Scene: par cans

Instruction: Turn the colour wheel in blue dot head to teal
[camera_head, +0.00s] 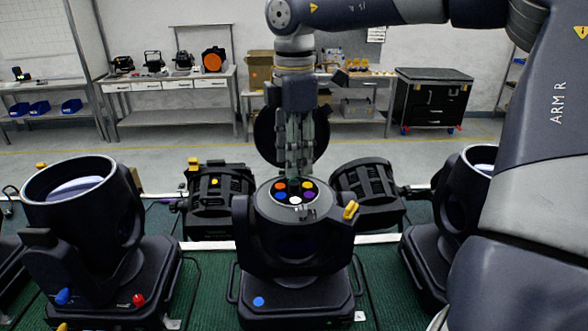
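The blue dot head (284,233) stands upright in the middle of the bench, with a blue dot (259,301) on its base. Its top is open and shows the colour wheel (295,191), a dark disc with round filters. I see an orange filter (279,185), a blue one (281,196), a white one (296,201), a yellow one (309,196) and a red-orange one (307,185). My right gripper (294,172) points straight down, its fingertips at the wheel's far edge and close together. I cannot tell whether they touch it. They hide the far part of the wheel. My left gripper is out of view.
Another head (75,190) with blue and red knobs stands left, and one (455,215) stands right, partly behind my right arm. Two par cans (215,195) (368,188) lie behind. A yellow latch (351,210) sits on the middle head's right side. Green mat (205,285) shows between heads.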

